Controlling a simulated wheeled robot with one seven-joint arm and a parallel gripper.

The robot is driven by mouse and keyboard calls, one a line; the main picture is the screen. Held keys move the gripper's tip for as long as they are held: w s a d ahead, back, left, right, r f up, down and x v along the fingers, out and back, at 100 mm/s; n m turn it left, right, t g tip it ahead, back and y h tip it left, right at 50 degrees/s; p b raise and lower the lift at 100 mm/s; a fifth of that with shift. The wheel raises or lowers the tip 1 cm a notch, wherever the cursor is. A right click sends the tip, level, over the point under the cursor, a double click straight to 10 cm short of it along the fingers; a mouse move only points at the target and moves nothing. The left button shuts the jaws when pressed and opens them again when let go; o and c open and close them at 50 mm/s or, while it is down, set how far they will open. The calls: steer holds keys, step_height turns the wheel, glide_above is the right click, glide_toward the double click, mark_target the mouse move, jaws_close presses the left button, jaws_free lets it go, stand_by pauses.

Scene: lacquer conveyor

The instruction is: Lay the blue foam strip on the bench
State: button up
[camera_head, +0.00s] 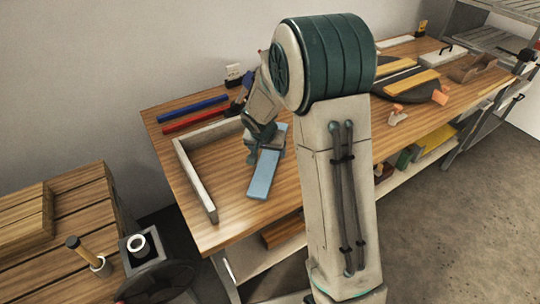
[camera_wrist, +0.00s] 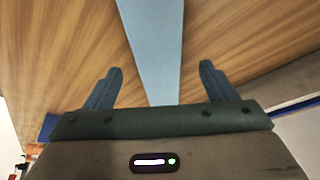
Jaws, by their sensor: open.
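The light blue foam strip (camera_head: 263,175) lies flat on the wooden bench (camera_head: 222,229). In the wrist view the foam strip (camera_wrist: 154,45) runs between the two fingers and away from me over the wood grain. My gripper (camera_head: 252,157) is over the strip in the head view, partly hidden by my own arm. In the wrist view my gripper (camera_wrist: 160,80) is open, with one finger on each side of the strip and a gap to it on both sides. The strip's far end is out of the wrist view.
A pale L-shaped rail (camera_head: 196,184) stands left of and behind the strip. A red bar (camera_head: 194,120) and a dark blue bar (camera_head: 192,108) lie behind it. Wooden pieces and a dark round plate (camera_head: 385,86) fill the bench's right part. Bare wood lies around the strip.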

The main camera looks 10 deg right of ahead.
mark_target(270, 155)
steer(key=shift+x, duration=1.65)
steer(key=shift+w+d+r, duration=0.1)
steer(key=shift+d, duration=0.05)
steer(key=c, duration=1.1)
